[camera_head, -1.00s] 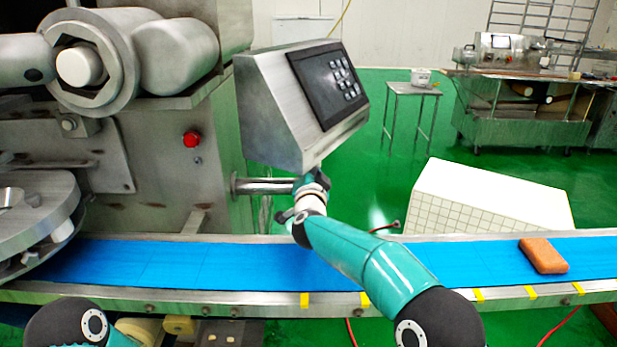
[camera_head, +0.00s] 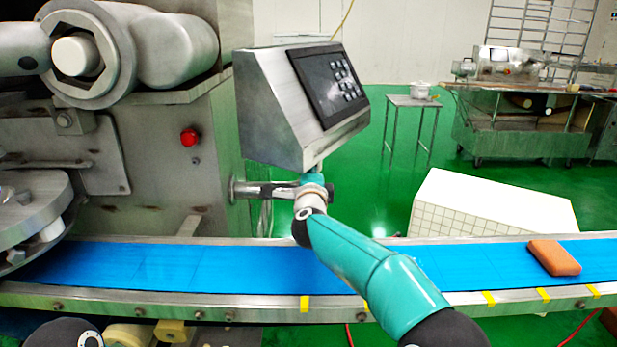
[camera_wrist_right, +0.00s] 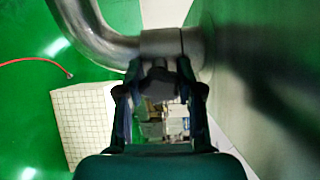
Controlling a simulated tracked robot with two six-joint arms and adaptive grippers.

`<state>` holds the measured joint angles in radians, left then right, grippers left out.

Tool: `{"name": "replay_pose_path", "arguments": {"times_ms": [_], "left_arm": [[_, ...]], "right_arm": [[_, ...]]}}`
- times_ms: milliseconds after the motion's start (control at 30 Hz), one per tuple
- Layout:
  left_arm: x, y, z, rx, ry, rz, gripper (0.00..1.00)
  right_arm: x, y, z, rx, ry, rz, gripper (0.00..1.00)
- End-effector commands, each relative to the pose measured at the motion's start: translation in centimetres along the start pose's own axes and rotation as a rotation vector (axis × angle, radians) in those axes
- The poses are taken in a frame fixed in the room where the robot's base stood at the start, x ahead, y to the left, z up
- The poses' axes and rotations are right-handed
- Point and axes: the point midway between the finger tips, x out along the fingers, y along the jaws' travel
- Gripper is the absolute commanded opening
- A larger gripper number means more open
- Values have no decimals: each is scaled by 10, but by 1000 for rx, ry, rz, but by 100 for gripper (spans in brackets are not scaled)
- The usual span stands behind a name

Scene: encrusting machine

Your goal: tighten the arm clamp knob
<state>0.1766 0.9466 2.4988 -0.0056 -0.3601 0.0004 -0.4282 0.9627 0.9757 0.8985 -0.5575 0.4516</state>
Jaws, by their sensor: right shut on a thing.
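The arm clamp knob (camera_wrist_right: 158,88) is a small dark lobed piece below a metal collar (camera_wrist_right: 160,43) in the right wrist view. My right gripper (camera_wrist_right: 158,76) has a finger on each side of the knob and is shut on it. In the head view, my right gripper (camera_head: 308,187) is at the metal support arm (camera_head: 239,190) under the control panel box (camera_head: 275,110). The knob is hidden there behind my gripper and wrist. My left gripper is out of view; only a dark part of my left arm shows at the bottom left.
A blue conveyor belt (camera_head: 180,265) runs beneath my right arm, with a brown block (camera_head: 553,257) at its right. The large machine body (camera_head: 160,150) with a red button (camera_head: 189,136) stands at left. A white tiled block (camera_head: 480,208) lies behind the belt.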

Motion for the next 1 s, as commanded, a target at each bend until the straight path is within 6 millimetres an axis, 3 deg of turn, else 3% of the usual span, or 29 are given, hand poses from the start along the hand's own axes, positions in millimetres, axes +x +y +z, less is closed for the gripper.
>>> {"name": "replay_pose_path", "arguments": {"times_ms": [33,667,700,833,1000], "left_arm": [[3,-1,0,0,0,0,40],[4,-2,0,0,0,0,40],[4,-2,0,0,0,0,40],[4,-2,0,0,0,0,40],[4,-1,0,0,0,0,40]], "right_arm": [[0,11,0,16,-1,16,1],[1,11,0,72,2,17,1],[1,11,0,72,2,17,41],[1,9,0,72,2,14,63],[0,6,0,71,1,9,63]]}}
